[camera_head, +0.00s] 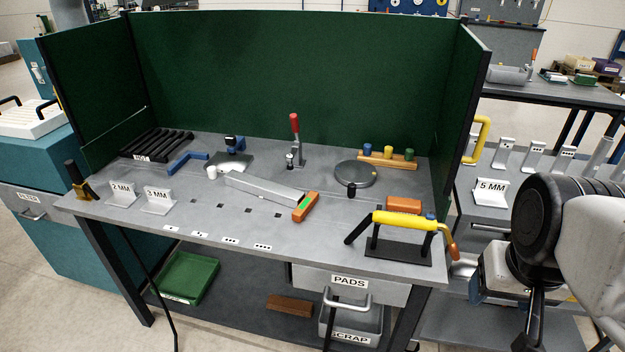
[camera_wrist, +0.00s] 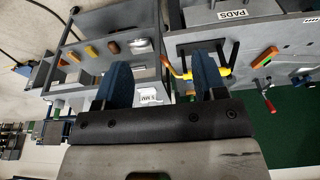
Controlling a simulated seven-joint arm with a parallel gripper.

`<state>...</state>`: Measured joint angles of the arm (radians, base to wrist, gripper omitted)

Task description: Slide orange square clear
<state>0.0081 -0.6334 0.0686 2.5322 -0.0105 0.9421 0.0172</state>
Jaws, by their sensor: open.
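An orange piece (camera_head: 306,207) with a green patch on top lies on the grey bench at the right end of a long grey metal bar (camera_head: 262,189). It appears to touch the bar; whether the two are joined I cannot tell. In the wrist view the orange piece (camera_wrist: 265,57) shows at the right. A second, plain orange block (camera_head: 403,205) lies behind the yellow-handled tool. My gripper (camera_wrist: 165,68) is open and empty, its two blue fingers wide apart. It hangs right of the bench, well away from both orange pieces.
A yellow-handled tool on a black stand (camera_head: 405,222) stands at the bench's front right. A red-handled clamp (camera_head: 295,135), a round grey disc (camera_head: 355,174) and a blue angle (camera_head: 187,161) stand farther back. Green screens (camera_head: 290,70) enclose the back and sides. The front middle is mostly clear.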

